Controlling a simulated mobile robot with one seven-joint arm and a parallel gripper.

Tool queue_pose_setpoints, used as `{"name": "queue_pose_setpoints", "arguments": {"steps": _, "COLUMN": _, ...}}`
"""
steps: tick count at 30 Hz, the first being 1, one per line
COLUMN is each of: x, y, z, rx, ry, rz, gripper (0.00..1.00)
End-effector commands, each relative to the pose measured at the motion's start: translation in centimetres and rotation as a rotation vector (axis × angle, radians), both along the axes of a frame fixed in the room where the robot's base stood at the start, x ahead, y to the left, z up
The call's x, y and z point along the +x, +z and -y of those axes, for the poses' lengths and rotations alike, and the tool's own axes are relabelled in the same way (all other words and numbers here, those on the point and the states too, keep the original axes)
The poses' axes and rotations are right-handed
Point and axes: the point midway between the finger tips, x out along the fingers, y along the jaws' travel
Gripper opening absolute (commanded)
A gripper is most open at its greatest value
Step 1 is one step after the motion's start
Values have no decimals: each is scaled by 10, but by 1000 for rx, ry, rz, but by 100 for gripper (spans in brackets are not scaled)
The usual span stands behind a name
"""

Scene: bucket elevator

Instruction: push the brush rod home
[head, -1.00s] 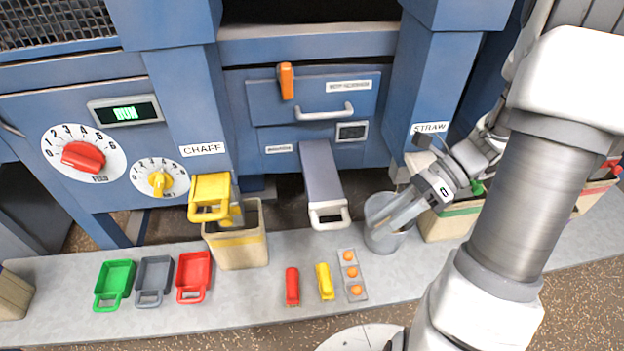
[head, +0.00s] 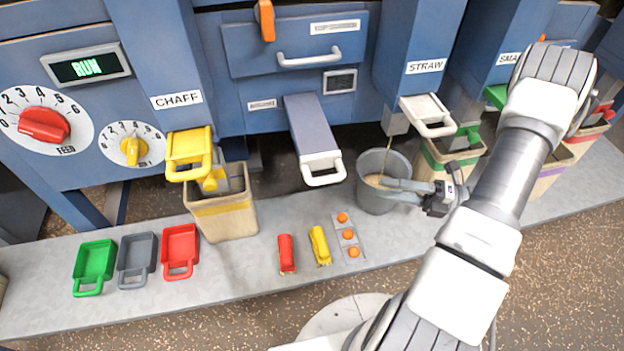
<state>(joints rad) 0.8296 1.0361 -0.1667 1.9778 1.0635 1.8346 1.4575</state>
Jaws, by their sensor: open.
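A long grey bar with a white loop handle (head: 313,135) sticks well out of the blue machine's middle front; I take it for the brush rod, but no readable label confirms this. Its handle end hangs free above the grey bench. My gripper (head: 384,189) is right of it, at the grey bucket (head: 375,205). Its fingers point left across the bucket's right rim and are apart, with nothing seen between them. Whether they touch the rim cannot be told. Pale grain lies in the bucket, and a thin stream falls into it.
A white-handled slide (head: 427,113) is under the STRAW label. A yellow-handled slide (head: 190,153) stands over a tan bin (head: 222,215). A drawer (head: 290,45) with an orange lever (head: 265,20) is above the bar. Small trays and coloured pieces lie along the bench (head: 210,290).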

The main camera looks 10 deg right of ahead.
Motion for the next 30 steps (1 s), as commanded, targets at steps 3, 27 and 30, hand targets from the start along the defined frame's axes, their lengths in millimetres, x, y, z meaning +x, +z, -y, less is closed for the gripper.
{"name": "queue_pose_setpoints", "arguments": {"steps": 3, "x": 7, "y": 2, "z": -19, "rx": -1, "ry": 5, "rz": 1, "gripper": 52}}
{"name": "queue_pose_setpoints", "arguments": {"steps": 27, "x": 60, "y": 12, "z": -150, "rx": -5, "ry": 4, "rz": 2, "gripper": 52}}
{"name": "queue_pose_setpoints", "arguments": {"steps": 30, "x": 61, "y": 12, "z": -152, "rx": -4, "ry": 3, "rz": 2, "gripper": 52}}
